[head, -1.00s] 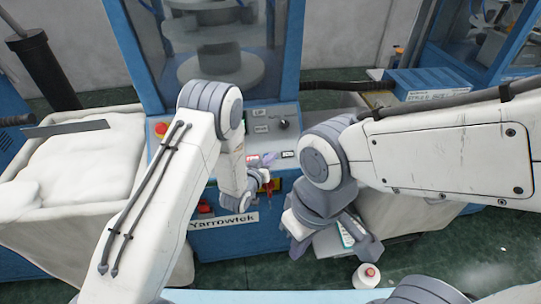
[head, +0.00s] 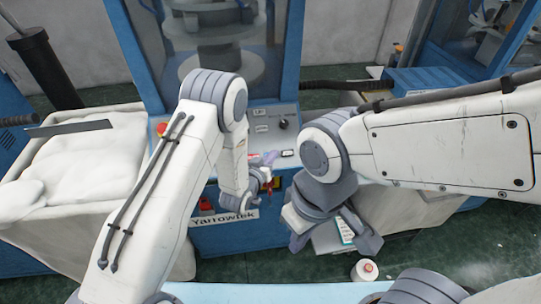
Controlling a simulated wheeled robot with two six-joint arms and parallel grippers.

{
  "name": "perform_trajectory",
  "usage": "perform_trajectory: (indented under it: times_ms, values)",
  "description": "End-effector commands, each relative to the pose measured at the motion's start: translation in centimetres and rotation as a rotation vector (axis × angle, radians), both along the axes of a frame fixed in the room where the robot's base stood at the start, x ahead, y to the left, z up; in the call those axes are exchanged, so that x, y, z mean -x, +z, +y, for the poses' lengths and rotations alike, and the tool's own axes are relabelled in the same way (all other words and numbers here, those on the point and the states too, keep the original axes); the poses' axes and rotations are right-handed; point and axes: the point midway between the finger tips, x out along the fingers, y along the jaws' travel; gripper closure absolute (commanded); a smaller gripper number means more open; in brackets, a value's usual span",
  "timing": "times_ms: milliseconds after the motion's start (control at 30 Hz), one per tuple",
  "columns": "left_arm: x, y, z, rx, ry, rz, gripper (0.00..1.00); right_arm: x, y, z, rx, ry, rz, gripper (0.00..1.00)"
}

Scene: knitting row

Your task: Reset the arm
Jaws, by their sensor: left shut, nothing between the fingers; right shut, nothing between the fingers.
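My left arm reaches in from the left and bends down in front of the blue Yarrowtek machine (head: 237,241). My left gripper (head: 270,177) is small and partly hidden by its wrist; it is shut and empty in front of the machine's control panel (head: 262,129). My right arm comes in from the right. My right gripper (head: 362,246) is lower, pointing down in front of the machine's lower right side, shut with nothing held.
A white-filled bin (head: 70,170) stands at the left with a dark flat bar (head: 70,128) across it. A white cone-like item (head: 364,270) is below my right gripper. A red button (head: 161,129) is on the panel. Another blue machine (head: 470,60) stands at back right.

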Motion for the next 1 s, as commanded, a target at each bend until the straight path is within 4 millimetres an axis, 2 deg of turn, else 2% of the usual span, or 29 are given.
perform_trajectory:
  times_ms: [333, 467, 567, 667, 767, 867, 1000]
  values:
    - [0.0, 0.5, -0.4, -0.015, -0.007, 0.016, 1.00, 0.0, -0.1, 0.0, 0.000, -0.001, 0.000, 1.00]
    - [0.4, 2.0, -1.7, -0.084, -0.033, 0.093, 1.00, 0.0, -0.6, 0.0, 0.000, -0.001, 0.000, 1.00]
    - [2.0, 3.7, -2.9, -0.169, -0.065, 0.194, 1.00, 0.0, -1.0, 0.0, 0.000, -0.001, 0.000, 1.00]
    - [4.9, 5.4, -3.4, -0.259, -0.102, 0.310, 1.00, 0.0, -1.5, 0.0, 0.000, 0.000, 0.000, 1.00]
    - [8.7, 7.0, -3.5, -0.346, -0.146, 0.427, 1.00, 0.0, -1.9, 0.0, 0.000, 0.000, 0.000, 1.00]
    - [13.3, 8.6, -2.9, -0.429, -0.195, 0.543, 1.00, 0.0, -2.4, 0.0, 0.000, 0.000, 0.000, 1.00]
    - [20.9, 10.7, -1.1, -0.542, -0.279, 0.707, 1.00, 0.0, -3.0, 0.0, 0.000, 0.001, 0.000, 1.00]
